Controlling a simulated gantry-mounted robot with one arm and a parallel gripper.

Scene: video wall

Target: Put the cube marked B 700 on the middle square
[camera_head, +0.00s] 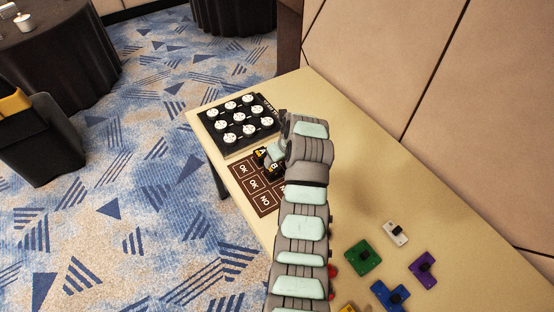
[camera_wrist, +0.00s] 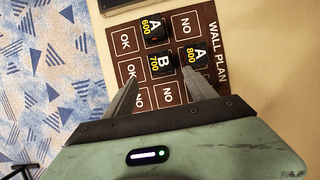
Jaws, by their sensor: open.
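The black cube marked B 700 (camera_wrist: 160,63) sits upright on the middle square of the brown WALL PLAN board (camera_wrist: 222,82), covering that square. In the wrist view my gripper (camera_wrist: 160,76) is open, one finger to each side of the cube, with gaps visible. A cube marked A 600 (camera_wrist: 155,30) stands above it in that view, and one marked A 800 (camera_wrist: 197,57) stands to its right. In the head view the board (camera_head: 240,167) and cubes are partly hidden by my arm, with my gripper (camera_head: 273,158) over them.
A black tray with several white round pieces (camera_head: 237,122) lies just behind the board on the table (camera_head: 345,150). Green (camera_head: 363,258), white (camera_head: 396,233), purple (camera_head: 423,269) and blue (camera_head: 390,296) pieces lie near the front right. The table between is clear.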

